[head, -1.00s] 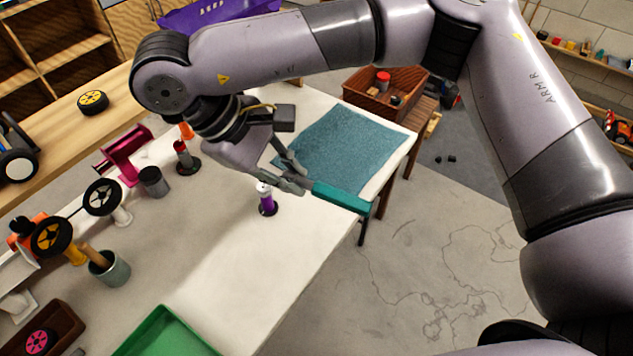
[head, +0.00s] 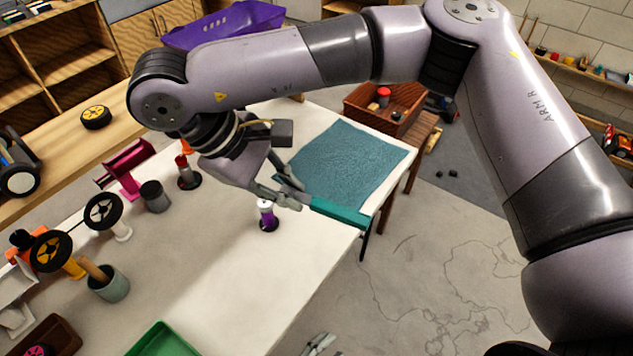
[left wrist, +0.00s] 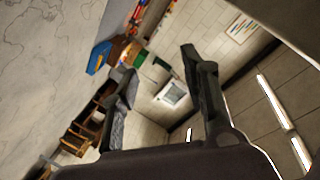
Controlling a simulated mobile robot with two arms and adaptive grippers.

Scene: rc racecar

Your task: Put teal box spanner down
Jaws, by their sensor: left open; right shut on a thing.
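My right gripper (head: 286,193) is shut on the teal box spanner (head: 338,212). It holds the spanner's left end, and the rest points right towards the table's right edge, near the teal cloth mat (head: 345,163). I cannot tell whether the spanner touches the table. My left gripper (head: 320,345) shows only its fingertips at the bottom edge of the head view, beyond the table's front edge. In the left wrist view its fingers (left wrist: 160,85) are apart with nothing between them.
A purple and white bottle-like item (head: 267,216) stands just below my right gripper. A wheel stand (head: 103,212), a grey cup (head: 107,278) and a green tray (head: 165,341) are on the left part of the white table (head: 225,265). The table's middle is clear.

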